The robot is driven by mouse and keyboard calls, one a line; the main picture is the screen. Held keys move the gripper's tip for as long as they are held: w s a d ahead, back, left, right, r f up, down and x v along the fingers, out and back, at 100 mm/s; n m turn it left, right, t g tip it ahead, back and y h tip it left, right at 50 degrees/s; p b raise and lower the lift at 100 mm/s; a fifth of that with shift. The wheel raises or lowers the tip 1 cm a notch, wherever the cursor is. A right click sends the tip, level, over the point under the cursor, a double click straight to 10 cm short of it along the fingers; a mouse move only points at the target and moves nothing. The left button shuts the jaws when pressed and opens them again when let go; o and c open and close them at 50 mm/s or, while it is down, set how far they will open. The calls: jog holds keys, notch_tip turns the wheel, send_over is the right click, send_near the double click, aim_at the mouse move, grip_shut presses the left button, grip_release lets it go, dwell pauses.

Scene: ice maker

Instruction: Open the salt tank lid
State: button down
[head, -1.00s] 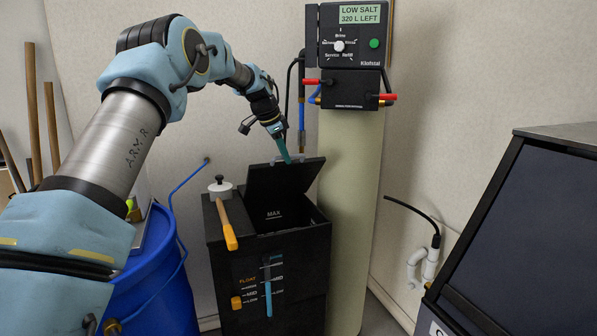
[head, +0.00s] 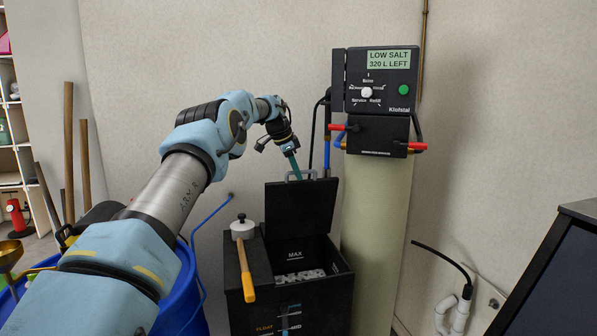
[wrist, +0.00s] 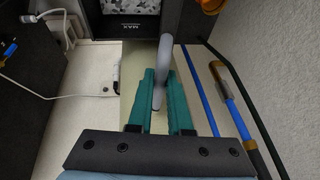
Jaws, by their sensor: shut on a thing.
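The black salt tank (head: 262,290) stands against the wall in the head view. Its black lid (head: 300,207) is raised to about upright at the back of the opening. White salt blocks (head: 303,275) show inside below a MAX mark, and salt also shows at the top of the wrist view (wrist: 132,8). My gripper (head: 292,163) is above the lid's top edge, its teal fingers shut on the grey lid handle (head: 312,172). In the wrist view the handle (wrist: 163,58) runs between both fingers. The exact finger contact is small in the head view.
A blue barrel (head: 190,290) is at left, and a dark machine (head: 555,270) at right.

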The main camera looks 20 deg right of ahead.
jog(key=shift+w+a+f, duration=0.15)
jog(key=shift+w+a, duration=0.05)
jog(key=shift+w, duration=0.35)
jog(key=c, duration=1)
grip_release()
jog(key=shift+w, duration=0.1)
jog(key=shift+c, duration=0.2)
jog(key=shift+o, duration=1)
jog(key=shift+d, duration=0.15)
jog(key=shift+r, duration=0.2)
jog(key=v, duration=1)
jog(key=shift+r+b, duration=0.35)
jog(key=shift+r, duration=0.05)
jog(key=shift+f, duration=0.1)
